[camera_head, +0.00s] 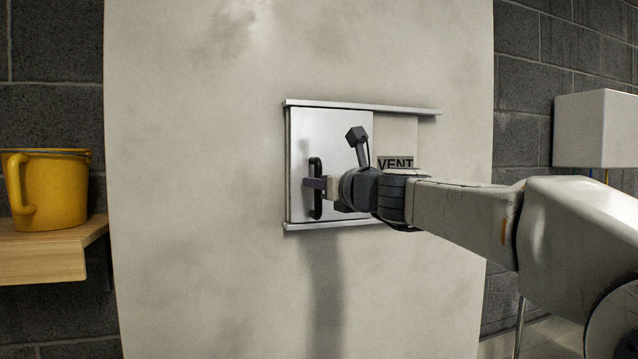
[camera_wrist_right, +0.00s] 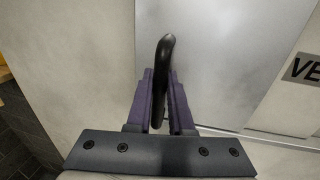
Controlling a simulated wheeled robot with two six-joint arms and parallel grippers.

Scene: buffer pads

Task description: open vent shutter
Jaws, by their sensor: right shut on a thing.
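The vent shutter (camera_head: 335,135) is a shiny metal plate between an upper and a lower rail on a pale wall panel. It covers the left part of the framed area, and the VENT label (camera_head: 396,163) shows to its right. A black upright handle (camera_head: 315,165) stands on the shutter near its left edge. My right gripper (camera_head: 316,184) is shut on the handle. In the right wrist view the black handle (camera_wrist_right: 165,60) sits between the two purple fingers (camera_wrist_right: 160,100), with the shutter (camera_wrist_right: 225,60) behind. My left gripper is out of view.
The upper rail (camera_head: 405,109) extends right past the shutter. A yellow bucket (camera_head: 50,188) stands on a wooden shelf (camera_head: 45,262) at the left. A white box (camera_head: 595,128) is on the dark block wall at the right. The panel left of the shutter is clear.

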